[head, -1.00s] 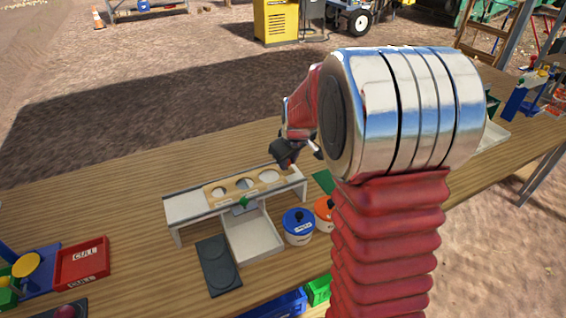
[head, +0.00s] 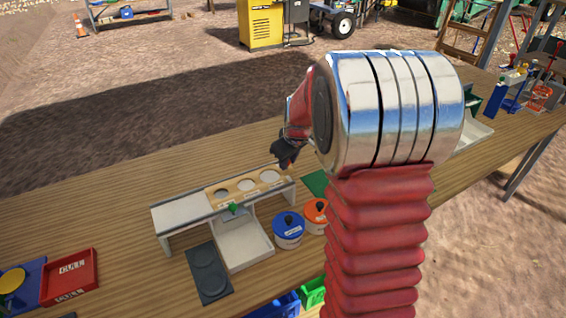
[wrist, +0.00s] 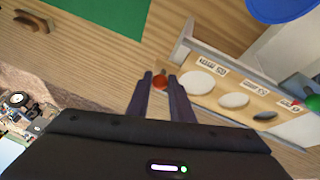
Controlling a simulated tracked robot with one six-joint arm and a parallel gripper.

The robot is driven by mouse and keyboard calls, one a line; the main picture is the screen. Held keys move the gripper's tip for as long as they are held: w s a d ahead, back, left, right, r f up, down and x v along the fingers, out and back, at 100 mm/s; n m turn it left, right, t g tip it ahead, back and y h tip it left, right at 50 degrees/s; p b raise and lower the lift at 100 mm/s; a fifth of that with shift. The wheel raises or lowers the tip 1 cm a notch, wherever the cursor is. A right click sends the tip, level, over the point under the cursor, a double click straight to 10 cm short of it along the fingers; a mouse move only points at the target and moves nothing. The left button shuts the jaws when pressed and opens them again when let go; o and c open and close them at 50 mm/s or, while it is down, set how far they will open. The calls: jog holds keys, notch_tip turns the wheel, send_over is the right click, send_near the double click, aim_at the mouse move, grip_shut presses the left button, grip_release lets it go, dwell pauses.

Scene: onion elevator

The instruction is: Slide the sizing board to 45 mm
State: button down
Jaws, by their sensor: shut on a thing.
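The sizing board (head: 234,188) is a wooden strip with three round holes, set in a pale raised rack (head: 180,213). The board (wrist: 216,91) also shows in the wrist view, with small labels too blurred to read surely. A green knob (head: 232,208) is at the rack's front edge. In the wrist view, a red pointer (wrist: 295,102) beside that knob is near the rightmost label. My gripper (head: 287,162) is at the board's right end. In the wrist view my gripper (wrist: 160,79) is shut on a red knob (wrist: 160,83), both fingers beside it.
A white tray (head: 246,250) is in front of the rack, with a dark plate (head: 208,275) left of it. Blue (head: 288,225) and orange (head: 315,212) lidded pots stand to the right. A red cull tray (head: 70,278) is far left. The table behind the rack is clear.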

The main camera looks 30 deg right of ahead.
jog(key=shift+d, duration=0.45)
jog(key=c, duration=1.5)
grip_release()
jog(key=shift+r, duration=0.1)
jog(key=shift+r, duration=2.9)
